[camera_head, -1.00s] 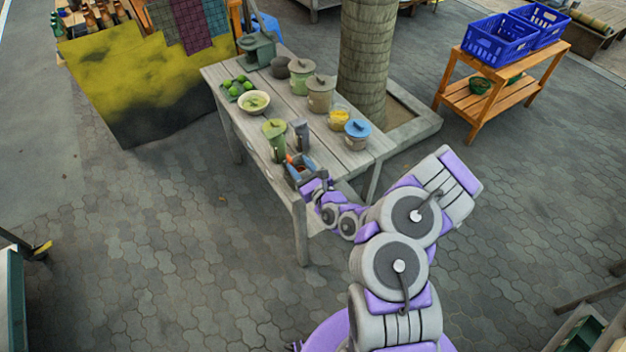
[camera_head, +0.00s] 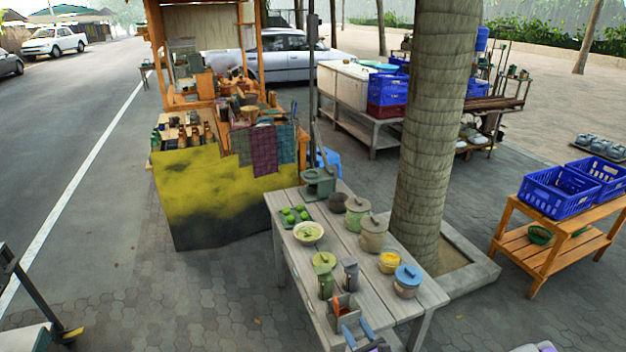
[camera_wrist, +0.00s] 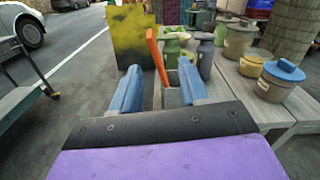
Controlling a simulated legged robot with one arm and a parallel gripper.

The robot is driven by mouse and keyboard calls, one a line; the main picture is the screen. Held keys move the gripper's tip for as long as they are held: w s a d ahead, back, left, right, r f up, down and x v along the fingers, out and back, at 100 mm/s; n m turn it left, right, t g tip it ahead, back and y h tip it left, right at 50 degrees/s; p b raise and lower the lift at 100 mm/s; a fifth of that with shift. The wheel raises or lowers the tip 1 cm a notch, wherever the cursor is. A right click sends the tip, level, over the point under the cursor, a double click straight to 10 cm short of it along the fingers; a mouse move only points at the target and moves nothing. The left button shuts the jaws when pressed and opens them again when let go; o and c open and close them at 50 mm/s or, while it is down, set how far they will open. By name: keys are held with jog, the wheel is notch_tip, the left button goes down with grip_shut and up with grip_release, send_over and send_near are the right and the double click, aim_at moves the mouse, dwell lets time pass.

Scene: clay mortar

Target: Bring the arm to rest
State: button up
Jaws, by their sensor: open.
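My gripper (camera_head: 358,332) shows at the bottom edge of the head view, at the near end of the table. In the wrist view my gripper (camera_wrist: 160,76) has its two blue fingers apart, with nothing held between them. A small holder (camera_head: 343,312) with an orange-handled tool (camera_head: 336,306) stands on the table just beyond the fingers. The orange handle (camera_wrist: 157,58) rises beyond the gap between the fingers in the wrist view. Most of my arm is out of the head view.
The grey table (camera_head: 440,296) bears a blue-lidded jar (camera_head: 407,282), a green mug (camera_head: 325,276), a grey pepper-mill-like vessel (camera_head: 350,274), a bowl (camera_head: 308,233) and several pots. A tree trunk (camera_head: 432,140) stands right of it. Open paving (camera_head: 210,290) lies left.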

jog(key=a+r+n+y, duration=0.5)
jog(key=a+r+y, duration=0.1)
jog(key=r, duration=0.4)
jog(key=s+a+r+n+g+y, duration=0.8)
jog(key=s+a+r+n+g, duration=0.7)
jog(key=s+n+g, duration=0.2)
jog(key=s+d+f+n+g+h, duration=0.25)
jog(key=s+n+g+h, duration=0.5)
jog(key=s, duration=0.75)
jog(key=s+d+t+h, duration=0.2)
jog(key=d+h, duration=0.4)
jog(key=d, duration=0.3)
jog(key=s+d+r+n+t+h, duration=0.1)
jog(key=s+d+t+h, duration=0.1)
jog(key=d+h, duration=0.4)
jog(key=d+t, duration=0.1)
jog(key=d, duration=0.1)
jog(key=shift+s+d+t, duration=0.2)
jog(key=shift+d+t, duration=0.15)
jog(key=shift+d, duration=0.05)
